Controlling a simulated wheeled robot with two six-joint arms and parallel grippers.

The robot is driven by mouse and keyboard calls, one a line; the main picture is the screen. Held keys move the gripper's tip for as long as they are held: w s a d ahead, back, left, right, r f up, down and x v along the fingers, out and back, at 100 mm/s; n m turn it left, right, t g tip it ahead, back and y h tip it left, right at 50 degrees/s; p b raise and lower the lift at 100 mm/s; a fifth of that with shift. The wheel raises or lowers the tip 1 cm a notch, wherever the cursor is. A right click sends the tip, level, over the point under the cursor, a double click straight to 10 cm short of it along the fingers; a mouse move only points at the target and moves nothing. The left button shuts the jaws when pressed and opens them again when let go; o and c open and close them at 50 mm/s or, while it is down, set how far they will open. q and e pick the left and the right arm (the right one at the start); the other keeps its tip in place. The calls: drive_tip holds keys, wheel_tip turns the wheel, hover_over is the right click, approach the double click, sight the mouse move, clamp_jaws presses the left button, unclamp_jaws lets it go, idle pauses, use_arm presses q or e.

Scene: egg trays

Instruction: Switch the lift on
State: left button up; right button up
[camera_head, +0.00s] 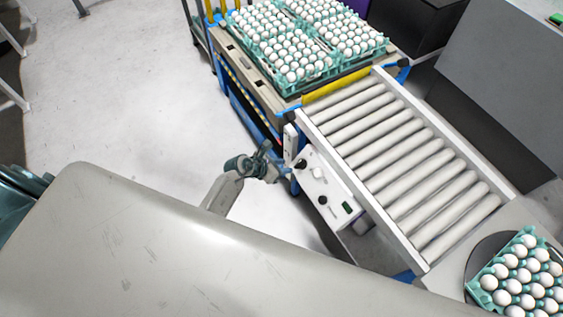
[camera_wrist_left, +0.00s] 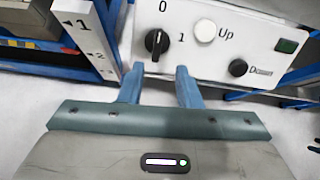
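The lift's white control panel (camera_head: 328,188) is on the side of the roller conveyor, and fills the top of the left wrist view (camera_wrist_left: 210,62). Its black rotary switch (camera_wrist_left: 157,43) has a roughly upright grip, in line with the 0 mark above it; the 1 is to its right. A white Up button (camera_wrist_left: 204,31) and a black Down button (camera_wrist_left: 238,68) are to the right of the switch. My left gripper (camera_head: 279,163) is beside the panel, its blue fingers (camera_wrist_left: 160,77) apart and empty, in line with the switch. Contact cannot be told. My right gripper is not in view.
A small green display (camera_wrist_left: 287,46) is at the panel's right. The roller conveyor (camera_head: 405,165) is empty. Trays of white eggs (camera_head: 305,40) stand on the blue-framed lift behind it. Another egg tray (camera_head: 520,275) is at lower right. Open floor (camera_head: 130,90) lies to the left.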

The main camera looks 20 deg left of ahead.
sight(298, 165)
use_arm(q)
drive_tip(key=shift+m, duration=0.5)
drive_tip(key=b+x, duration=0.6)
drive_tip(key=x, duration=0.2)
drive_tip(key=shift+w+f+b, duration=0.1)
drive_tip(key=shift+w+b, duration=0.2)
drive_tip(key=shift+d, duration=0.1)
clamp_jaws()
